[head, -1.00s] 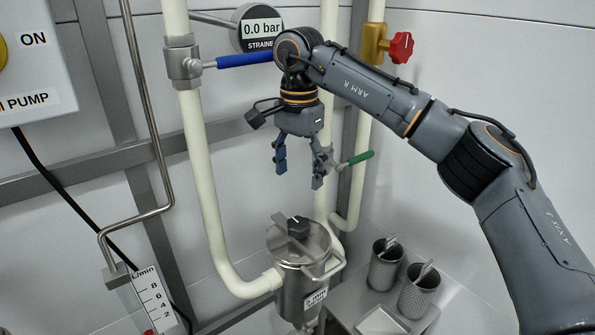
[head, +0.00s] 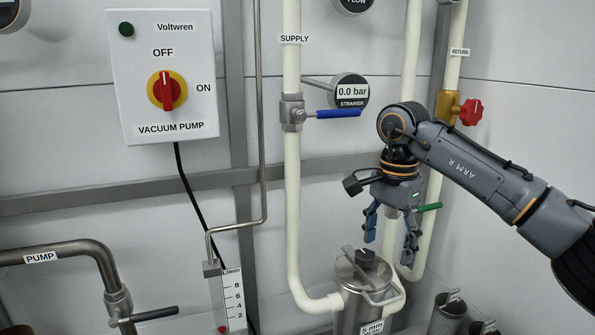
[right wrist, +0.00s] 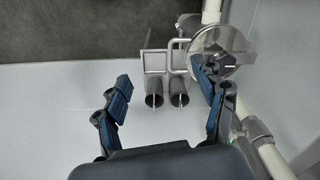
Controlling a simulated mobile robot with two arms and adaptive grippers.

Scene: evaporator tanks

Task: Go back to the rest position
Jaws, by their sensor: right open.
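My right gripper (head: 391,240) hangs with its fingers pointing down, open and empty, in the head view. It appears above and slightly right of the lidded steel strainer (head: 350,285). In the right wrist view my right gripper (right wrist: 165,90) has its two blue-padded fingers wide apart with nothing between them. The strainer lid (right wrist: 220,50) lies beyond the right finger there, partly covered by it. My right arm (head: 480,170) reaches in from the right. My left gripper is not in view.
A blue-handled valve (head: 335,114) is on the supply pipe, and a red-knobbed valve (head: 470,112) is on the return pipe. A green handle (head: 429,207) shows just right of the gripper. Mesh baskets (head: 447,314) stand at lower right. The vacuum pump box (head: 165,75) hangs at left.

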